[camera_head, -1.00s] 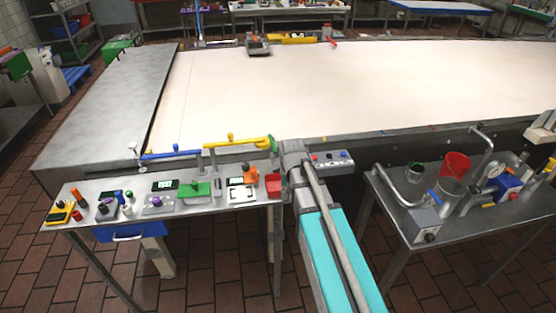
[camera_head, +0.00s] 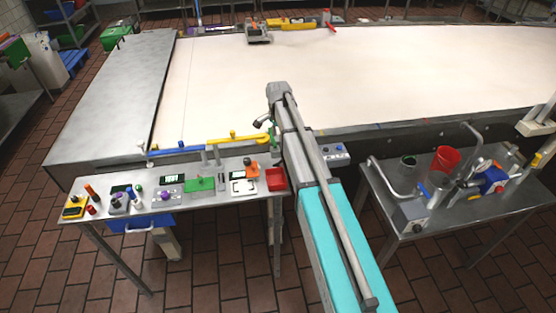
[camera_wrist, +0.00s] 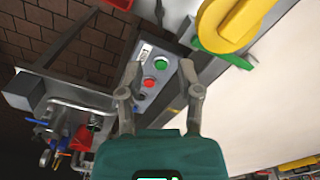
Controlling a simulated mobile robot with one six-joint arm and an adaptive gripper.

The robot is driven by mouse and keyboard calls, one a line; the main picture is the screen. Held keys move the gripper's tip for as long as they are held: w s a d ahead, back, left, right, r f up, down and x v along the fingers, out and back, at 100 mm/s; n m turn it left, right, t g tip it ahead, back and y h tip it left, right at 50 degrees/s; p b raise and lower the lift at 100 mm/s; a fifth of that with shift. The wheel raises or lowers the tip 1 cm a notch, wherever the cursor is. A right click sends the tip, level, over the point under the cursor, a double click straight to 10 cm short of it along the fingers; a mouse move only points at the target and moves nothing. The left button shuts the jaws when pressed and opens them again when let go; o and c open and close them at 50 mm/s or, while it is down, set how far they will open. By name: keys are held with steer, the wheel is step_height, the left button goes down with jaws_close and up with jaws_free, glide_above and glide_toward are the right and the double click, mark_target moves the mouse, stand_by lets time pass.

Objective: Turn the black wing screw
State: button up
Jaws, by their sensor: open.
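I cannot make out the black wing screw for certain in either view. My gripper (camera_wrist: 160,72) is open in the wrist view, with its two fingers apart and nothing seen held between them. Beyond the fingers is a grey control box (camera_wrist: 150,98) with a green button (camera_wrist: 161,63) and a red button (camera_wrist: 148,83). A small dark part (camera_wrist: 178,103) shows beside the right finger, too unclear to name. In the head view my gripper (camera_head: 262,123) is small, at the left of my arm's end, above the near edge of the big white surface.
Another table holds a red bucket (camera_head: 445,158) at right. The white surface is mostly clear.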

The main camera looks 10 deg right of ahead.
mark_target(278, 164)
steer(key=shift+f, duration=0.15)
step_height(278, 164, down, 14)
steer(key=b, duration=1.3)
steer(key=shift+r+b, duration=0.25)
steer(key=shift+b, duration=0.15)
jaws_close()
stand_by(0.5)
